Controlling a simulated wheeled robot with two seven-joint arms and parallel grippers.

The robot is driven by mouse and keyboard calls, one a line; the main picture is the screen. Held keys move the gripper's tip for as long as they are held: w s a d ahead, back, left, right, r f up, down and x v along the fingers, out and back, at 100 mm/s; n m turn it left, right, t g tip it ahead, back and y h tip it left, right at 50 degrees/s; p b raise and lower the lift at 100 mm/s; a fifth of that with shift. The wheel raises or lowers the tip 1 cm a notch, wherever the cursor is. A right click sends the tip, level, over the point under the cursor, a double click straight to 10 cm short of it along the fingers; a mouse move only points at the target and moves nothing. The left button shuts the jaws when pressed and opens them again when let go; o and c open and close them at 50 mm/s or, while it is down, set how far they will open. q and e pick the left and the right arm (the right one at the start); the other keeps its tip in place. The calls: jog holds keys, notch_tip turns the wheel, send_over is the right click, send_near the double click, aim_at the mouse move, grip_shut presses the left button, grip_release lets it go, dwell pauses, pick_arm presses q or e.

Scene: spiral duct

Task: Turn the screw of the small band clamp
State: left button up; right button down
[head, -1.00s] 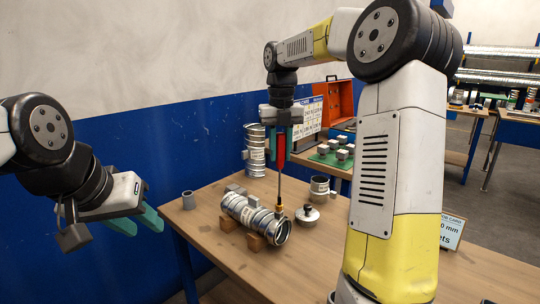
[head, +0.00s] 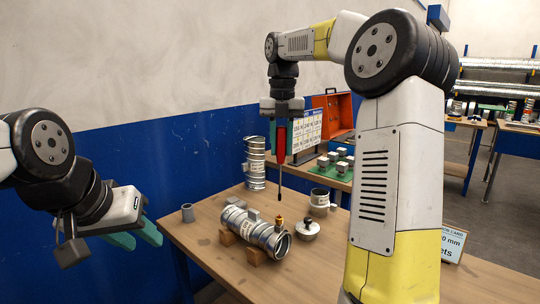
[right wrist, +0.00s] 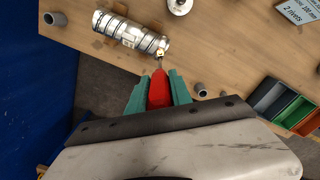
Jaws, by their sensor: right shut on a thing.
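My right gripper (head: 282,136) is shut on the red handle of a screwdriver (head: 281,152), whose shaft points straight down. The screwdriver tip hangs a little above the brass screw (head: 279,219) of the band clamp, with a visible gap in the head view. The band sits around the right end of a silver spiral duct (head: 247,227), which lies on wooden blocks. The right wrist view also shows the red handle (right wrist: 158,90) between teal fingers and the duct (right wrist: 118,31) beyond. My left gripper (head: 138,238) is open and empty, left of the table.
Behind are a green tray of blocks (head: 333,167) and an orange case (head: 333,115).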

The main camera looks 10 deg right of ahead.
aim_at(281, 162)
jog(key=shift+r, duration=0.2)
jog(key=shift+f, duration=0.1)
jog(key=shift+f, duration=2.55)
jog(key=shift+m, duration=0.4)
